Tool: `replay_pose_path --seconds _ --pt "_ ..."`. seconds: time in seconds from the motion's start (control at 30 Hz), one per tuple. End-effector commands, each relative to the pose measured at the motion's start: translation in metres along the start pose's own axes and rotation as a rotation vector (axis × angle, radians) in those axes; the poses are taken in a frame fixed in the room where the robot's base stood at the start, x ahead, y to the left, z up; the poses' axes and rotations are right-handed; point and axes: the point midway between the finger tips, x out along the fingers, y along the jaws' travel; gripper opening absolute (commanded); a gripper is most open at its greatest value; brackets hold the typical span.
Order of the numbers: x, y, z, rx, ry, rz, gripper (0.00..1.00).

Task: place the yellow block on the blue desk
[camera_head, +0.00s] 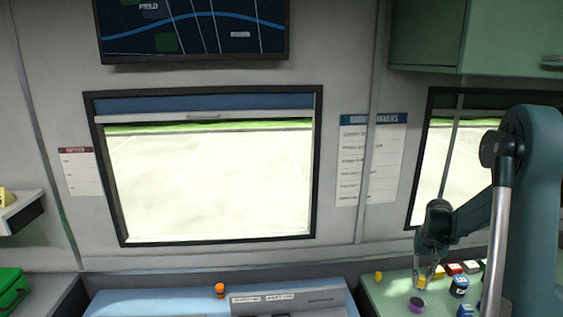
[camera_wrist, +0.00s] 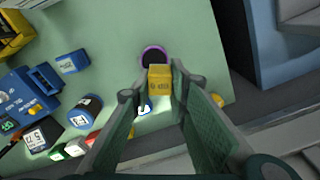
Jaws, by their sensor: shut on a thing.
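My gripper (camera_head: 427,273) is at the right in the head view, low over the green table (camera_head: 383,291). It is shut on the yellow block (camera_head: 422,283). In the wrist view the yellow block (camera_wrist: 159,82) sits between the fingertips, with dark marks on its face. The wrist view does not make clear whether the block touches the green surface. The blue desk (camera_head: 150,303) is at the bottom centre of the head view, left of my gripper. A bluish panel, probably the desk's side, fills the upper right of the wrist view.
A small orange object (camera_head: 219,290) stands on the blue desk near its back. A purple-rimmed cup (camera_head: 417,304) is beside the held block. Several blue, red and white items (camera_head: 459,285) crowd the green table at right. A gap separates the table and desk.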

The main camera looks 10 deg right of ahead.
Motion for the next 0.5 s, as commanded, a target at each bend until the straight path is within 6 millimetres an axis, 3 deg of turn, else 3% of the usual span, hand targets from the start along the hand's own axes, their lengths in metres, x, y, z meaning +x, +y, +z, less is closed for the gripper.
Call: replay_pose_path --seconds 0.1,0.5 --pt "-0.003 -0.037 0.006 -0.042 0.000 0.000 0.04" --pt "-0.013 -0.145 0.035 -0.172 0.000 0.000 0.04"
